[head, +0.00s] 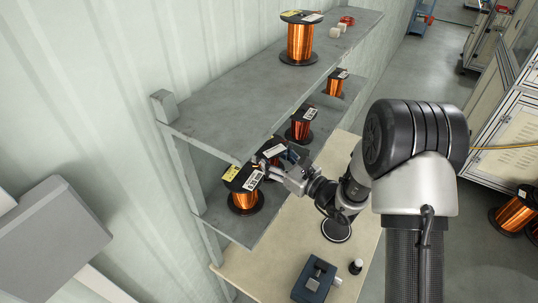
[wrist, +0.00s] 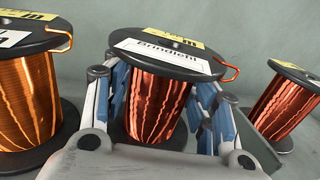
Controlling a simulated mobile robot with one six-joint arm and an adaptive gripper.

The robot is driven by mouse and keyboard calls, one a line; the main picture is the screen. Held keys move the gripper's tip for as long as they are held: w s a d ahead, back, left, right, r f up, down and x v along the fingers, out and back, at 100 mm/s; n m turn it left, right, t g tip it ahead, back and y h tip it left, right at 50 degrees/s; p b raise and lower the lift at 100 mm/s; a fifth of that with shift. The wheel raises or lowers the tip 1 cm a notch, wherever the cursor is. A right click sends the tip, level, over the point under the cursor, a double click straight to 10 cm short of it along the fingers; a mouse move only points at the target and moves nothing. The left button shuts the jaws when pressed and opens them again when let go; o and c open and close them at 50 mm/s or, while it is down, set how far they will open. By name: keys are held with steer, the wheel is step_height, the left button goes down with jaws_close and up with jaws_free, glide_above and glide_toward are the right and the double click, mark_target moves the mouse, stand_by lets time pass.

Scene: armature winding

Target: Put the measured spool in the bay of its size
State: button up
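A spool of reddish copper wire (wrist: 157,100) with black flanges stands between the fingers of my gripper (wrist: 165,98) in the wrist view. Its top label (wrist: 165,55) reads "Brindlefil", and a yellow tag lies behind it. The blue-padded fingers sit on both sides of the winding, below the top flange. Whether both pads press on it is unclear. In the head view my gripper (head: 284,172) reaches over the lower shelf (head: 215,215) at this spool (head: 271,148), which is largely hidden by the upper shelf and gripper. Bay dividers are not clearly visible.
A brighter copper spool (head: 243,190) stands close to the left, also in the wrist view (wrist: 28,90). Another reddish spool (head: 300,125) stands to the right, and a smaller one (head: 336,82) farther back. The upper shelf (head: 225,100) carries a large spool (head: 299,40). A bench (head: 285,245) lies below.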

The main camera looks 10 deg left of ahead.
steer(key=o, duration=0.3)
steer(key=shift+r, duration=0.1)
steer(key=shift+r, duration=0.15)
steer(key=v, duration=1.2)
steer(key=s+a+r+n+g, duration=0.4)
steer(key=s+r+n+g, duration=0.4)
steer(key=s, duration=0.3)
steer(key=s+d+n+g+h, duration=0.25)
steer(key=s+n+h, duration=0.35)
steer(key=s, duration=0.4)
steer(key=s+d+r+n+t+h, duration=0.2)
steer(key=d+n+t+h, duration=0.1)
steer(key=d, duration=0.6)
steer(key=s+d+r+n+t+h, duration=0.1)
steer(key=s+d+n+t+h, duration=0.2)
steer(key=d+n+h, duration=0.3)
steer(key=d+n, duration=0.1)
steer(key=d, duration=0.2)
steer(key=shift+r+h, duration=0.3)
steer(key=shift+r, duration=0.05)
